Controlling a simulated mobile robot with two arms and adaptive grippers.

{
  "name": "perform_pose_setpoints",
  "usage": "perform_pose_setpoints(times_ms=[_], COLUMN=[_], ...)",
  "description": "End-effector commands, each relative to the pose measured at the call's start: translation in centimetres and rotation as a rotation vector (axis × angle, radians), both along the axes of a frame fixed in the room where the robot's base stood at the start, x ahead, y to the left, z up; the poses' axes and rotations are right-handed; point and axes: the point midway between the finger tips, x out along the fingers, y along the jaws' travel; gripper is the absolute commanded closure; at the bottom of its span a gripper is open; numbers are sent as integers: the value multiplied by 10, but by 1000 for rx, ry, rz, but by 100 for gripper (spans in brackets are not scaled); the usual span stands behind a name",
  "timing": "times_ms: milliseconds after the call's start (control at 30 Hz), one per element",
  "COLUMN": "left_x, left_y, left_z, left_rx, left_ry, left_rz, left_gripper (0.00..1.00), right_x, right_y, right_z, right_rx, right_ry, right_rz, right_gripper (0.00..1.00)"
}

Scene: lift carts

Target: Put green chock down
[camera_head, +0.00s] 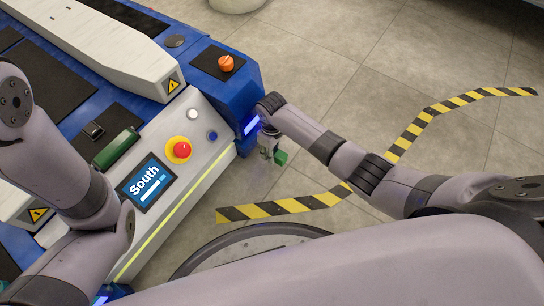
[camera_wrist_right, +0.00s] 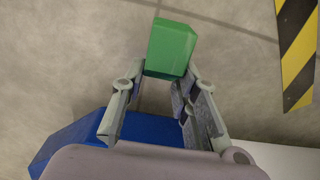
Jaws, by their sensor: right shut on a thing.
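The green chock (camera_head: 281,157) is held by my right gripper (camera_head: 270,150) over the floor, just right of the cart's blue corner. In the right wrist view the chock (camera_wrist_right: 172,47) sits at the fingertips of my right gripper (camera_wrist_right: 163,82), with pale floor behind it. I cannot tell whether the chock touches the floor. My left arm crosses the left side of the head view over the cart, and its gripper does not show.
The blue and white cart (camera_head: 222,104) fills the left, with a screen reading "South" (camera_head: 147,182), a red stop button (camera_head: 180,149) and another green piece (camera_head: 115,148) on it. Yellow-black tape (camera_head: 285,206) marks the floor. Open floor (camera_head: 330,60) lies beyond the cart's corner.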

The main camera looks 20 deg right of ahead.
Motion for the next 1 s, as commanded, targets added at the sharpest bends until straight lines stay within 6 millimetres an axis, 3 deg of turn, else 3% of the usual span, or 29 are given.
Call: perform_pose_setpoints(times_ms=[33,167,567,600,867,1000], left_x=[-1,-2,-2,-2,-2,-2], left_y=[0,0,0,0,0,0], left_z=[-10,-22,-21,-21,-21,-21], left_rx=[-1,0,0,0,0,0], left_ry=[-3,-5,-6,-6,-7,-7], left_rz=[-1,-1,0,0,-1,-1], left_gripper=[100,100,100,100,100,100], right_x=[0,0,0,0,0,0], right_y=[0,0,0,0,0,0], right_z=[-12,-29,-31,-31,-31,-31], right_rx=[0,0,1,1,0,0], right_ry=[1,2,1,1,1,1], right_rz=[0,0,0,0,0,0], right_gripper=[100,100,100,71,54,52])
